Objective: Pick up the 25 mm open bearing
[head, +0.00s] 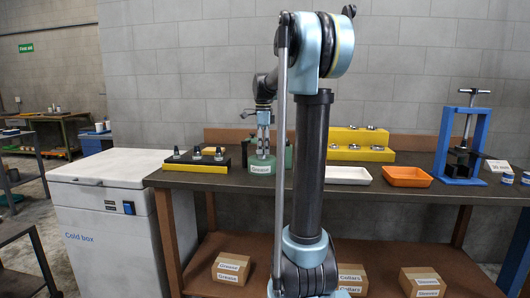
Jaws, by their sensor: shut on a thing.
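My gripper (264,143) points down at the back of the workbench, just above or in front of a green pot (262,160) labelled "Grease". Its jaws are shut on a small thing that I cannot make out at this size. Several small metal rings, which look like bearings, sit on a yellow two-step stand (343,153) right of my arm. The stand's left end is partly hidden by my arm. I cannot tell which ring, if any, is the 25 mm open one.
The workbench (433,193) also bears a white tray (349,181), an orange tray (407,184), a blue press (481,145) and a black-and-yellow rack (201,168) with metal parts. A white cold box (78,219) stands at left. Cardboard boxes (421,275) are on the lower shelf.

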